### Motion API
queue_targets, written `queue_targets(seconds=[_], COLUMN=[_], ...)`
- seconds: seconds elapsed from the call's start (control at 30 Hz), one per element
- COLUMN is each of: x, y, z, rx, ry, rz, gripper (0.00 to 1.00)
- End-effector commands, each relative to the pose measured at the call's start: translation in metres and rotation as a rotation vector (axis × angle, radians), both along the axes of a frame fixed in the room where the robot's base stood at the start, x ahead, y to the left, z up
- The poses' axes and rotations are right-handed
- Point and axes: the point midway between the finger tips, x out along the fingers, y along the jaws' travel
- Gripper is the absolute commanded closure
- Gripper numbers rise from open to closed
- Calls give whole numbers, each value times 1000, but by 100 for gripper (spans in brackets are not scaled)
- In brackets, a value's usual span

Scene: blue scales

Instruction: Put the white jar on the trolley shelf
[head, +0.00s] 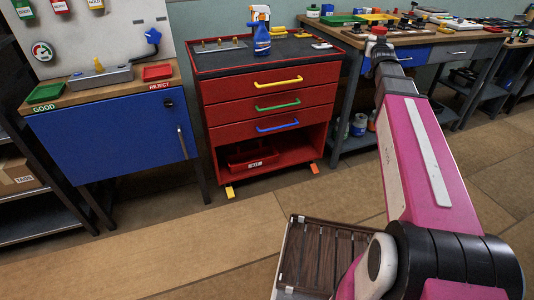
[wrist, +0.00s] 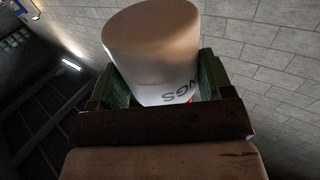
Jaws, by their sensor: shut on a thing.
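The white jar (wrist: 150,50) shows large in the wrist view, a pale cylinder with dark and red print low on its side. My gripper (wrist: 165,88) is shut on it, with a green-padded finger on each side. In the head view my arm reaches up and away towards the right workbench, and I cannot make out the jar there. The red trolley (head: 268,92) stands at the middle, with three drawers above an open bottom shelf (head: 298,154). A red bin (head: 252,157) takes up the left part of that shelf.
A blue-and-white spray bottle (head: 262,32) stands on the trolley top. A blue cabinet (head: 110,135) is left of the trolley. The right workbench (head: 440,40) holds trays and small parts, with containers beneath it. The floor before the trolley is clear; a brown slatted surface (head: 318,255) is nearest me.

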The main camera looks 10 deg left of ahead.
Motion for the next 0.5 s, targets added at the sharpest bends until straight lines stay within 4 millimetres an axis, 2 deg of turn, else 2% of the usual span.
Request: queue_targets(seconds=[0.17, 0.5], x=[14, 26], y=[4, 8], z=[-18, -37], rx=[0, 1], ry=[0, -1], rz=[5, 12], gripper=[54, 54])
